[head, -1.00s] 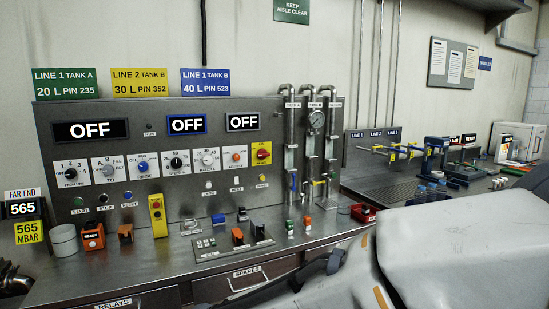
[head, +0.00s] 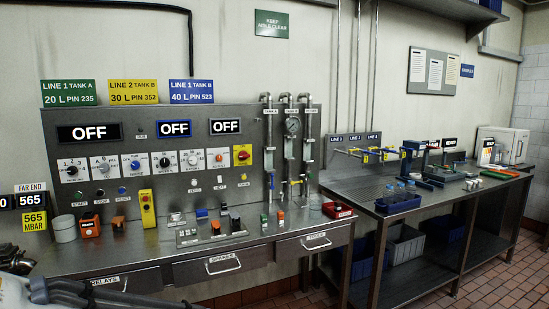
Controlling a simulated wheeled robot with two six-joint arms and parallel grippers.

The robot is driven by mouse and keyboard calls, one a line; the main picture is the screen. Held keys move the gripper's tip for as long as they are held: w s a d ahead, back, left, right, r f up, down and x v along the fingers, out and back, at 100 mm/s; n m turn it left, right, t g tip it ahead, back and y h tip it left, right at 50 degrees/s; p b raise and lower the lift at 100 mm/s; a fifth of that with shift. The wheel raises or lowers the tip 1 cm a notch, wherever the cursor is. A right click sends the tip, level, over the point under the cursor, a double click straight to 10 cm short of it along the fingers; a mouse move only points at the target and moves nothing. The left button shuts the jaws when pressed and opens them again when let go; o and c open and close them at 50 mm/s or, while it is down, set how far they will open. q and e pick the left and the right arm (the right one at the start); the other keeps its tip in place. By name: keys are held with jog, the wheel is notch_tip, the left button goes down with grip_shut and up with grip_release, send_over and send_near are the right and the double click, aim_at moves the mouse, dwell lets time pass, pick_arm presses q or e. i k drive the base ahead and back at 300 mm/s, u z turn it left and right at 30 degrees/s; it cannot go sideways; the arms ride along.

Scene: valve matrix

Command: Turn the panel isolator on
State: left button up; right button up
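The isolator that stands out is a red rotary knob on a yellow square plate (head: 242,155), at the right end of the row of knobs on the grey control panel (head: 130,192) in the head view. Its knob position is too small to read surely. Part of one of my arms crosses the bottom left corner.
Below the panel, a yellow pendant box (head: 147,208), an orange READY unit (head: 90,227) and small coloured parts stand on the steel bench (head: 130,252). Vertical pipes with a gauge (head: 292,126) stand right of the knobs. A second bench (head: 345,183) is further right; tiled floor (head: 300,301) shows below.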

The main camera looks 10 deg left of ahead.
aim_at(242, 154)
jog(key=z, duration=0.6)
jog(key=i, duration=1)
jog(key=z, duration=0.6)
jog(key=i, duration=1.2)
jog(key=u, duration=0.4)
jog(key=i, duration=0.75)
jog(key=u, duration=1.25)
jog(key=i, duration=0.65)
jog(key=u, duration=0.6)
